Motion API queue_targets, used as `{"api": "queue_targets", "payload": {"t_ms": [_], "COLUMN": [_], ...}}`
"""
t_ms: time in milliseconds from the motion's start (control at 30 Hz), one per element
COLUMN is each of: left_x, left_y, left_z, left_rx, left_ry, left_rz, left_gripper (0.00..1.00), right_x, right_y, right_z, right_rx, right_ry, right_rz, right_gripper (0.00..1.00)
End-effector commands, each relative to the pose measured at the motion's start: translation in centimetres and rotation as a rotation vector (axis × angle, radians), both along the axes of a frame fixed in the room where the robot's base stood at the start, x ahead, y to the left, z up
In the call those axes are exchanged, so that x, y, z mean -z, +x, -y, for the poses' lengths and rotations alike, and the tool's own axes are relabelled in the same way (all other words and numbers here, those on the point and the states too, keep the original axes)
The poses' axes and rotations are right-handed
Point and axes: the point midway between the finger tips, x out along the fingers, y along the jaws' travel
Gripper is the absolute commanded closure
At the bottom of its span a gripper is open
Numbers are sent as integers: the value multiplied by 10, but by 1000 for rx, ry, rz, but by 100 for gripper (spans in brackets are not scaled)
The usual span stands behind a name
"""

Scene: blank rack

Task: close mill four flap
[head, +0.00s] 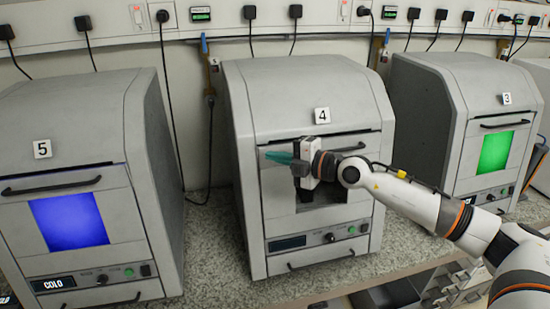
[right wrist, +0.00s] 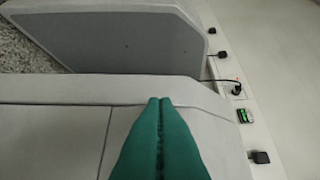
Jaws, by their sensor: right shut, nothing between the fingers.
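Mill four (head: 290,95) is the grey machine with the "4" label in the middle of the head view. Its front flap (head: 358,165) looks upright and close to flush with the front, with a dark gap along its top edge. My arm hides part of it, so I cannot tell whether it is fully shut. The window in it is unlit. My right gripper (head: 279,157) is in front of the flap's upper part, its teal fingers pointing left. In the right wrist view the fingers (right wrist: 160,101) are together and empty, over grey casing. My left gripper is not in view.
Mill five (head: 75,115) with a blue window stands at left, and mill three (head: 455,85) with a green window at right. Cables hang from the wall sockets behind.

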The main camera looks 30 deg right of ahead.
Motion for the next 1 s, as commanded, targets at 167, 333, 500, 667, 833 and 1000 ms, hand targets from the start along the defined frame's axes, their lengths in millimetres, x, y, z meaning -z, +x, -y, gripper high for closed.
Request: {"api": "queue_targets", "payload": {"t_ms": [167, 333, 500, 667, 833, 1000], "left_x": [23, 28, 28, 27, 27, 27], "left_y": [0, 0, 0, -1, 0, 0], "left_z": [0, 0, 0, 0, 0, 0], "left_rx": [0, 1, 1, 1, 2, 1], "left_ry": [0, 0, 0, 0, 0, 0], "left_rz": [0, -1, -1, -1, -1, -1], "left_gripper": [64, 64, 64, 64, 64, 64], "right_x": [6, 4, 3, 3, 4, 5], "right_y": [14, 19, 20, 20, 31, 45], "right_z": [3, 5, 5, 5, 8, 12], "right_rx": [1, 0, 0, 0, 3, 5], "right_ry": [2, 1, 1, 1, 6, 3], "right_rz": [3, 2, -1, -1, 1, 4], "right_gripper": [100, 100, 100, 100, 100, 100]}}
